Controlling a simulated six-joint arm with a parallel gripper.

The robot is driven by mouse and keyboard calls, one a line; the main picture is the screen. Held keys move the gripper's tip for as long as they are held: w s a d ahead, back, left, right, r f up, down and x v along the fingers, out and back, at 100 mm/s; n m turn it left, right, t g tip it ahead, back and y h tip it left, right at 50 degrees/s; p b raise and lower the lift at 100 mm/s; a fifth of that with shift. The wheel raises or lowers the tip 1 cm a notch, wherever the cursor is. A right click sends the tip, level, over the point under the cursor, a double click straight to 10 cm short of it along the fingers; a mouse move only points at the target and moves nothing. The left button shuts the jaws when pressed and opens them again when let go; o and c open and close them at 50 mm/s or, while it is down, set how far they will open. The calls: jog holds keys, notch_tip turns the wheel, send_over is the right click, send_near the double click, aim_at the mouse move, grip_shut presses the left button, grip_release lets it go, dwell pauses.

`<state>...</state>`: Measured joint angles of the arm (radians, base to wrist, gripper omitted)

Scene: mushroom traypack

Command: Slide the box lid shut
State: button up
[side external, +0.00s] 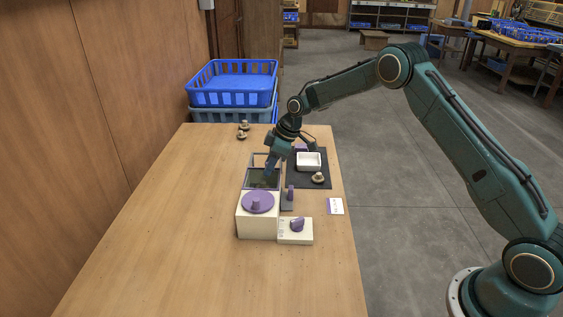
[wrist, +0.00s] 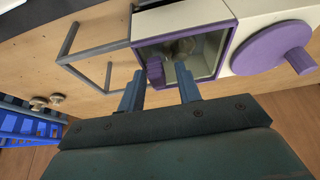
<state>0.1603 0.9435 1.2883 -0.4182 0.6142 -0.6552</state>
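The cream box (side external: 257,222) stands on the table; its far part has a purple-rimmed top (wrist: 228,50), dark inside. A mushroom (wrist: 184,46) shows within it in the wrist view. A ribbed purple grip (wrist: 155,71) sits at the rim's left end, apparently the lid's handle. The lid's panel is clear or hard to make out, so I cannot tell how far it covers the box. A grey rail frame (wrist: 85,62) extends from that end. My gripper (side external: 269,172) is low over the box; its fingers (wrist: 160,72) are apart, with the purple grip between them.
A round purple knob (side external: 258,202) tops the near part of the box. To the right are a purple lever (side external: 290,194), a small dial unit (side external: 296,237), and a dark mat (side external: 318,184) with a white tray (side external: 309,168). Blue crates (side external: 232,98) stand beyond; the table's left is clear.

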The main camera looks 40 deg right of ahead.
jog(key=shift+v, duration=2)
jog(key=shift+s+r, duration=0.15)
jog(key=shift+r, duration=0.35)
jog(key=s+a+r+m+t+h, duration=0.1)
jog(key=s+a+r+m+h, duration=0.2)
jog(key=s+r, duration=1.7)
jog(key=s+m+t, duration=0.1)
jog(key=s+m, duration=0.5)
jog(key=s, duration=1.7)
jog(key=shift+s+d+f, duration=0.25)
jog(key=shift+s+d, duration=0.05)
jog(key=shift+d, duration=0.15)
